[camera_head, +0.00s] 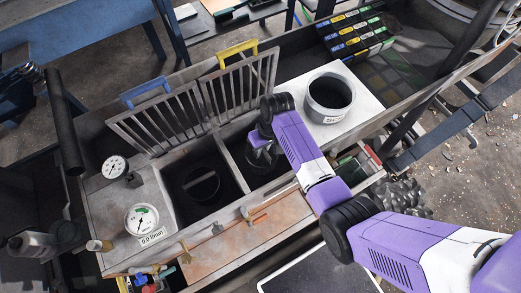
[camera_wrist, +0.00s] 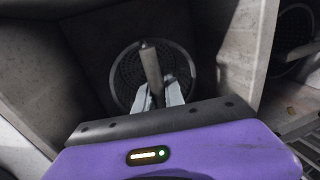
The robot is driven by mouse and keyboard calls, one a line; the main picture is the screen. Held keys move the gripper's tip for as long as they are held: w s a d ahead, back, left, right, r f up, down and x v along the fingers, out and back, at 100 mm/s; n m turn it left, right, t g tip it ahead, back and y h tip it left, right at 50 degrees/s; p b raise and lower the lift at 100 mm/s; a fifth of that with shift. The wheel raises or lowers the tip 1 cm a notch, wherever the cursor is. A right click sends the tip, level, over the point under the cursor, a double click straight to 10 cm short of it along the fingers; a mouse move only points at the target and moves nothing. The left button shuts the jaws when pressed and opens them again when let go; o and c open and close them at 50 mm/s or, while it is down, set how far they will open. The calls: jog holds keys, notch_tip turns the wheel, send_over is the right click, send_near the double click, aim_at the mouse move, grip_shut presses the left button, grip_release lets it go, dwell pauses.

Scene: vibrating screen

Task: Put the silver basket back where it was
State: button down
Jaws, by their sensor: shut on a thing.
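My gripper (camera_head: 262,157) reaches down into the right one of two open square compartments. In the head view my gripper and the shadow hide the basket. I cannot tell whether the basket rests on the bottom or hangs a little above it.
The left compartment (camera_head: 160,178) holds a dark round thing. Two raised grates with a blue handle (camera_head: 145,92) and a yellow handle (camera_head: 237,52) stand behind. A grey pot (camera_head: 330,95) sits on a white plate to the right. Gauges (camera_head: 141,219) stand at left.

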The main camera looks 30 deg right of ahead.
jog(key=c, duration=1.8)
grip_release()
jog(key=shift+f, duration=0.15)
jog(key=shift+c, duration=0.2)
jog(key=o, duration=0.4)
jog(key=shift+o, duration=0.2)
notch_tip(320, 180, up, 12)
jog(key=d, duration=0.2)
jog(key=shift+d, duration=0.15)
jog(key=shift+s, duration=0.2)
